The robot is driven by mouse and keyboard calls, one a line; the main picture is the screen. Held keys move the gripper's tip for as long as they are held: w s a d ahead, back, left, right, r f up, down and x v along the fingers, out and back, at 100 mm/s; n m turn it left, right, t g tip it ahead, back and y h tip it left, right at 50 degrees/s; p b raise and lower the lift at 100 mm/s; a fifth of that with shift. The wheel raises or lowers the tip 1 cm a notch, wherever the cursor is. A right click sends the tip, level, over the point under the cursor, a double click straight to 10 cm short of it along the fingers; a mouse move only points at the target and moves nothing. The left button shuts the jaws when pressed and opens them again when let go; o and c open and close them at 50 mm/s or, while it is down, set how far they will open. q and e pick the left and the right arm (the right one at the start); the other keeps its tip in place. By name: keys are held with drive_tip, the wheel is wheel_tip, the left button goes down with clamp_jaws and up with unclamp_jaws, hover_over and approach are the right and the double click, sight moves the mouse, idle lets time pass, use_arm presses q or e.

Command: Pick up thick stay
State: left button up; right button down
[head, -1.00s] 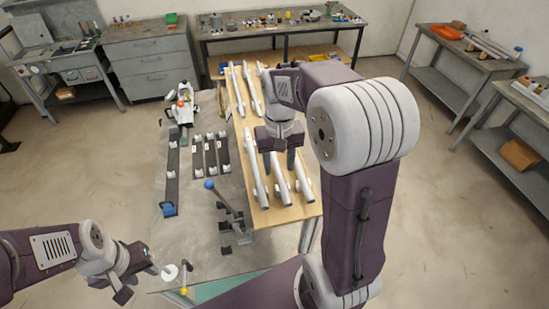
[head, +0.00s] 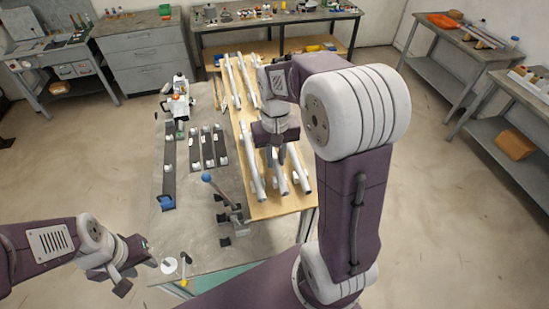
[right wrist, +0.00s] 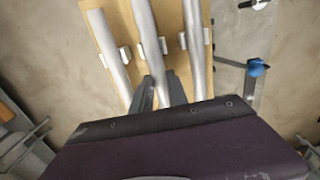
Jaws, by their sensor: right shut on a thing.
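Several pale tubes lie on the wooden rack table. In its near row are a left tube (head: 251,160), a middle tube (head: 282,184) and a right tube (head: 299,168). My right gripper (head: 275,159) points down over this row and is shut on the middle tube. The right wrist view shows the middle tube (right wrist: 146,32) running between the dark fingers (right wrist: 163,93); the part under the gripper is hidden. I cannot tell surely which tube is the thick stay. My left gripper (head: 136,271) is open and empty at the lower left.
The grey jig table (head: 190,235) stands left of the rack table (head: 262,208). It holds dark bars with pale blocks (head: 208,150) and a blue-knobbed lever clamp (head: 222,194). Neighbouring tubes lie close on both sides of my right gripper.

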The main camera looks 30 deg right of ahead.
wheel_tip(320, 180, up, 3)
drive_tip(key=shift+f+b, duration=0.15)
drive_tip(key=shift+b, duration=0.25)
drive_tip(key=s+d+r+b, duration=0.3)
drive_tip(key=s+d+r, duration=0.2)
drive_tip(key=s, duration=0.5)
wheel_tip(320, 180, up, 2)
drive_tip(key=shift+s+r, duration=0.2)
drive_tip(key=shift+s, duration=0.1)
